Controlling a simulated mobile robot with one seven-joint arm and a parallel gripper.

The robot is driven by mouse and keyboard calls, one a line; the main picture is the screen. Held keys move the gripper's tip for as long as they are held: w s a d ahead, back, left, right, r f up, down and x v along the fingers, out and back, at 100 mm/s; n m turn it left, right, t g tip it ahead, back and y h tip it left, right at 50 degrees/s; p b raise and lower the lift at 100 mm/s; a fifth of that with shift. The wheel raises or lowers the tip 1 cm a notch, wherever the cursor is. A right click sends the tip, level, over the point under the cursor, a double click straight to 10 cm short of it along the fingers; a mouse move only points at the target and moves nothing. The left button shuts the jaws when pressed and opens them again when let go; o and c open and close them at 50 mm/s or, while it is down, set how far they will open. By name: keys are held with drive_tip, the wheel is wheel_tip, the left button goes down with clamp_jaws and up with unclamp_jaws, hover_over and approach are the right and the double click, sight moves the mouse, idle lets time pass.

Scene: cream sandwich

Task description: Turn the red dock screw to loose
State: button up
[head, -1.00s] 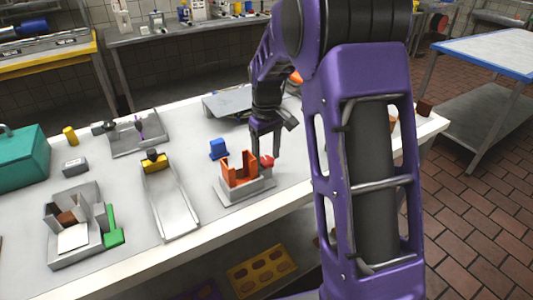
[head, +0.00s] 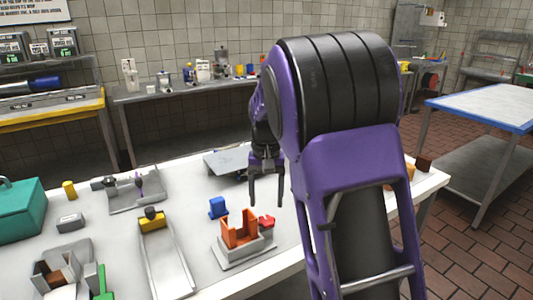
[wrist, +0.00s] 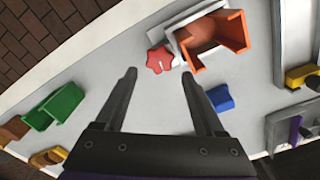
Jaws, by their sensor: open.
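The red dock screw (head: 266,221) is a small lobed knob on the right side of the orange dock (head: 238,232), which stands on a grey base (head: 243,252). In the wrist view the red screw (wrist: 159,59) shows beyond my fingertips, beside the orange dock (wrist: 222,38). My gripper (head: 266,203) is open and empty, above and behind the screw in the head view. In the wrist view my gripper's fingers (wrist: 158,72) are spread, with the screw ahead of the gap between them. Nothing touches the screw.
A blue block (head: 218,207) stands just behind the dock. A grey ramp with a yellow block (head: 152,222) is to the left. A teal case (head: 18,210) sits at the far left. In the wrist view, green blocks (wrist: 62,103) lie left of my gripper.

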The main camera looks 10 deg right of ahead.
sight(266, 220)
wheel_tip(266, 220, up, 12)
drive_tip(key=p, duration=0.2)
idle(0.4)
